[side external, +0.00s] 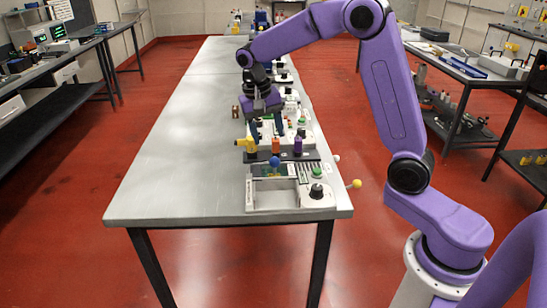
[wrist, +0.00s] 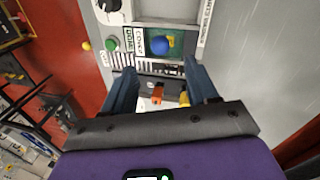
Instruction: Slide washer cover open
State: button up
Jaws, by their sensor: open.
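A white machine (side external: 300,192) stands at the near end of the table, with a blue ball knob (side external: 274,162) over a green panel that I take to be the washer cover. My gripper (side external: 266,128) points down above the row of devices, beyond the knob. In the wrist view my gripper (wrist: 160,70) has its two fingers spread wide, with nothing held between them. The fingers do not touch the knob.
A dark rack (side external: 290,156) holds an orange piece (side external: 275,147), a purple piece (side external: 297,147) and a yellow piece (side external: 248,144) behind the machine. A black dial (side external: 316,191) and a yellow ball (side external: 354,184) are at its right. The table's left side (side external: 180,160) is clear.

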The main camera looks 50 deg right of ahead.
aim_at(274, 158)
jog(key=f, duration=0.3)
jog(key=d+f, duration=0.1)
jog(key=f, duration=0.1)
jog(key=s+f, duration=0.1)
jog(key=f, duration=0.2)
jog(key=shift+d+f, duration=0.2)
jog(key=shift+f, duration=0.1)
